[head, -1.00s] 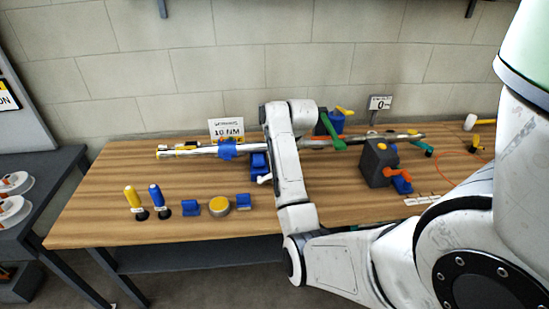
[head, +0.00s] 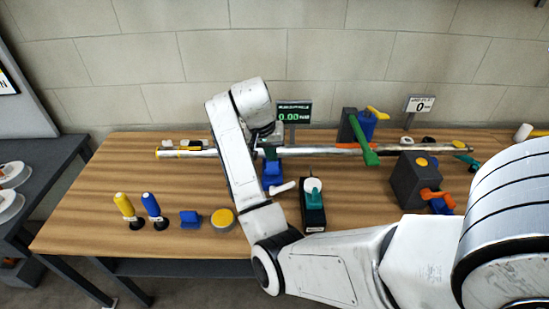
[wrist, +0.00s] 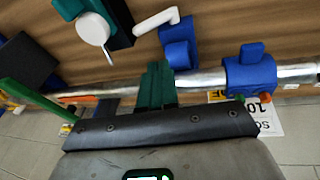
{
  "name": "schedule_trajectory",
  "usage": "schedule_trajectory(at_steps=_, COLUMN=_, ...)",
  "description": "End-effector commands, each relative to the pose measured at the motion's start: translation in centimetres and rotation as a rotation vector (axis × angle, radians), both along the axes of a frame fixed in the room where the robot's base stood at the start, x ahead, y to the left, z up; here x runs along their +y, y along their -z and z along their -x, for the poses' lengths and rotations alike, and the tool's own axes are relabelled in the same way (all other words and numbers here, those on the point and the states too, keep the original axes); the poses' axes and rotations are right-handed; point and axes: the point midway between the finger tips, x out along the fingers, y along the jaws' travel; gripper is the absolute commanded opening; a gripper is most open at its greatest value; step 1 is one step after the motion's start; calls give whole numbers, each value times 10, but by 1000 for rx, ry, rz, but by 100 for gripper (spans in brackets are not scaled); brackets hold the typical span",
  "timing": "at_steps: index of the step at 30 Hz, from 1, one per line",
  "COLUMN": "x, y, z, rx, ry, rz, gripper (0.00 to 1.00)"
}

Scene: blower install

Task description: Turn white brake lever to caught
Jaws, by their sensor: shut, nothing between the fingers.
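The white lever (head: 284,187) sticks out from a blue block (head: 273,174) below the long metal shaft (head: 330,152). In the wrist view the white lever (wrist: 156,20) lies at the top centre, its bent end joined to the blue block (wrist: 178,50). My gripper (wrist: 155,68) shows there as dark green fingers, shut and empty, over the shaft and just below the block. A gap shows between the fingertips and the lever. In the head view my arm hides most of the gripper.
A blue collar (wrist: 250,72) is on the shaft. A grey block with an orange lever (head: 430,195) stands further right. Yellow and blue handles (head: 125,205) stand front left. A display reads 0.00 (head: 293,113).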

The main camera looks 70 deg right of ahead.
Motion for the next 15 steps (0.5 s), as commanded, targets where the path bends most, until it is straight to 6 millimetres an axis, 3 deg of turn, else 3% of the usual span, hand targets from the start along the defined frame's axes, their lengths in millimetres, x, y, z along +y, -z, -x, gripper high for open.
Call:
schedule_trajectory(at_steps=1, x=-3, y=16, z=3, rx=4, ry=1, rz=-1, gripper=0)
schedule_trajectory(at_steps=3, x=-7, y=30, z=4, rx=4, ry=2, rz=-1, gripper=0)
schedule_trajectory(at_steps=15, x=-21, y=90, z=19, rx=3, ry=0, rz=-2, gripper=0)
